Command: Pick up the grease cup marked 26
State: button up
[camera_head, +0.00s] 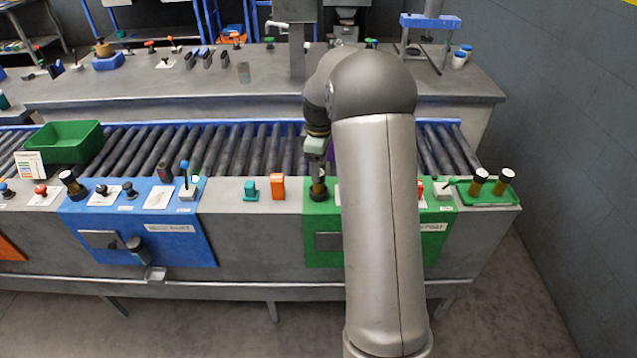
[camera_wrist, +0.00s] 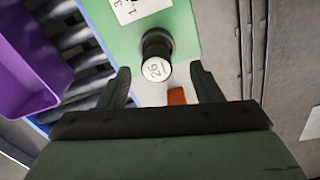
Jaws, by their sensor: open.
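The grease cup marked 26 (camera_wrist: 157,68) has a round white cap with the number on it and a dark body. In the wrist view it stands on the green panel near its edge, in line with the gap between my fingertips. My gripper (camera_wrist: 160,74) is open, with one finger on each side of the cap in the picture; I cannot tell how far apart they are in depth. In the head view my gripper (camera_head: 316,150) hangs just above a dark cup (camera_head: 318,190) on the green panel, with its top partly hidden.
An orange block (camera_head: 277,186) and a teal part (camera_head: 250,188) stand left of the green panel (camera_head: 322,240). Two white-capped cups stand on a green tray (camera_head: 490,200) at right. A green bin (camera_head: 65,142) sits far left.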

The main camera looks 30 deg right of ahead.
aim_at(319, 184)
jog(key=shift+w+f+p, duration=0.15)
jog(key=shift+f+p, duration=0.1)
jog(key=shift+f, duration=1.2)
jog(key=shift+w+f+p, duration=0.1)
jog(key=shift+f+p, duration=0.15)
jog(key=shift+f, duration=1.2)
jog(key=c, duration=1.1)
